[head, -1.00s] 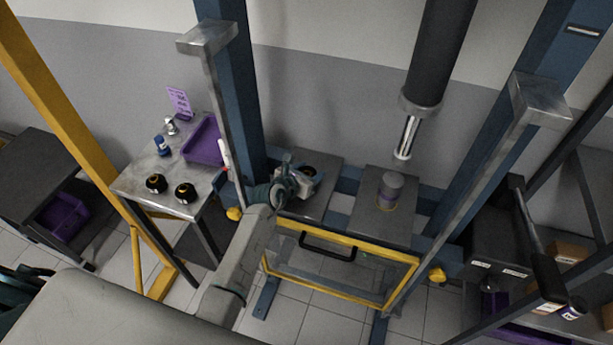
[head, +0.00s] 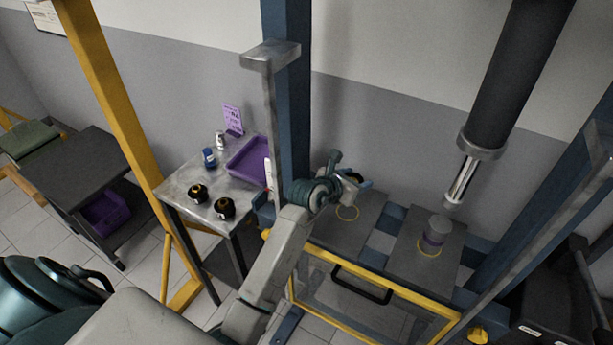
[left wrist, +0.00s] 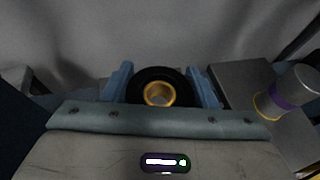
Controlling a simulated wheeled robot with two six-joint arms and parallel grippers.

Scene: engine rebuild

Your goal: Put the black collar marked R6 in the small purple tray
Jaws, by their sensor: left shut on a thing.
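My left gripper (head: 352,184) is shut on a black collar (head: 355,177) and holds it above the left plate of the press. In the left wrist view the black collar (left wrist: 162,74), with a gold inner ring, sits between the two blue fingers of the left gripper (left wrist: 162,85). No marking can be read on it. The small purple tray (head: 248,160) lies on the metal side table, left of the press post and the gripper. Two more black collars (head: 199,193) (head: 224,208) with gold centres stand at the table's front. My right gripper is not in view.
A blue press post (head: 286,100) and grey upright stand between gripper and metal table (head: 189,180). A grey cylinder (head: 437,229) stands on the right plate (head: 412,260), under the ram (head: 463,180). A blue-labelled bottle (head: 209,157) and purple sign (head: 232,118) are near the tray. Another purple bin (head: 106,210) is farther left.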

